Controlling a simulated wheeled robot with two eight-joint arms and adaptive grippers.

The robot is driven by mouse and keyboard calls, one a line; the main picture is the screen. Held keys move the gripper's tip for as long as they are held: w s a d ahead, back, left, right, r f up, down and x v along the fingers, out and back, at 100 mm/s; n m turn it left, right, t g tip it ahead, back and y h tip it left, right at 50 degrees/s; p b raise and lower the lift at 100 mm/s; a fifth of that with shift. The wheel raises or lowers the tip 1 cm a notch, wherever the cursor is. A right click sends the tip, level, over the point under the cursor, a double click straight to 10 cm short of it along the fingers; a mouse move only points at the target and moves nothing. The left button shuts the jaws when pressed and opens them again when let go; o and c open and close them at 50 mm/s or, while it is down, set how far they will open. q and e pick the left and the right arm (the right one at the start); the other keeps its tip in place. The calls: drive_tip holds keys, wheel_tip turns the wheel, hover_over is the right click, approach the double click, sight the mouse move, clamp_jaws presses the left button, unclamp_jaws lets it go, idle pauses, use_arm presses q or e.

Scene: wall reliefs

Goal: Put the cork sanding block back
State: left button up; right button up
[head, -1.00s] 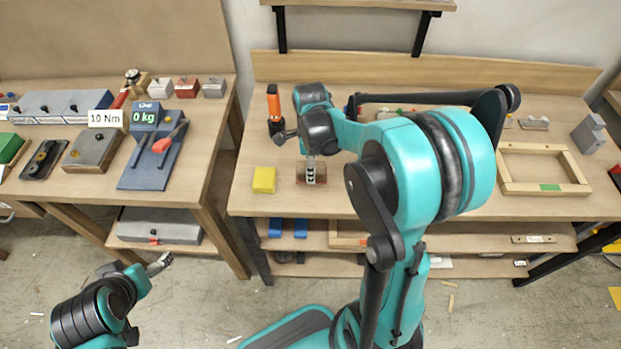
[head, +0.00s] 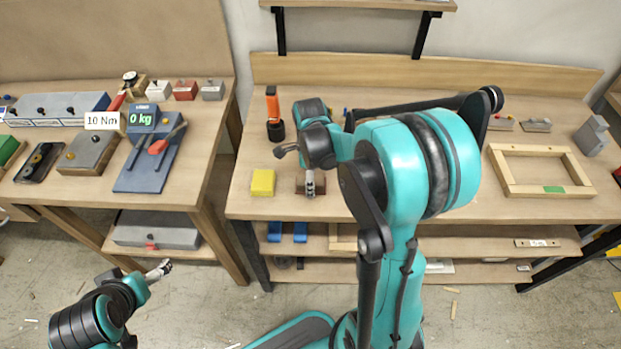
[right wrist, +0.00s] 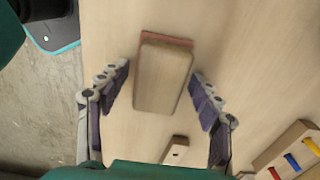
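A block with a pale wooden top and a reddish-brown layer along its edge (right wrist: 163,75) lies on the bench in the right wrist view; I cannot tell for sure that it is cork. My right gripper (right wrist: 164,92) is open, with one finger on each side of the block and a gap to both. In the head view the right gripper (head: 310,184) is over the right-hand bench, and the brown block (head: 300,187) is partly hidden behind it. My left gripper (head: 160,270) hangs low at the left, away from the benches; its fingers are too small to read.
A yellow block (head: 262,182) sits just left of the brown block. An orange-handled tool (head: 273,113) stands behind. A wooden frame (head: 505,175) lies at the right. A small wooden piece (right wrist: 176,150) and a rack with coloured pieces (right wrist: 290,155) show in the right wrist view.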

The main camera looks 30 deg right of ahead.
wheel_tip(320, 180, up, 11)
drive_tip(key=p, duration=0.5)
drive_tip(key=s+a+r+n+t, duration=0.2)
drive_tip(key=s+a+n, duration=0.3)
drive_tip(key=n, duration=0.7)
drive_tip(key=s+a+r+n+t, duration=0.2)
drive_tip(key=s+a+n+t, duration=0.3)
drive_tip(key=n, duration=0.7)
drive_tip(key=shift+s+a+r, duration=0.3)
drive_tip(key=shift+s, duration=0.25)
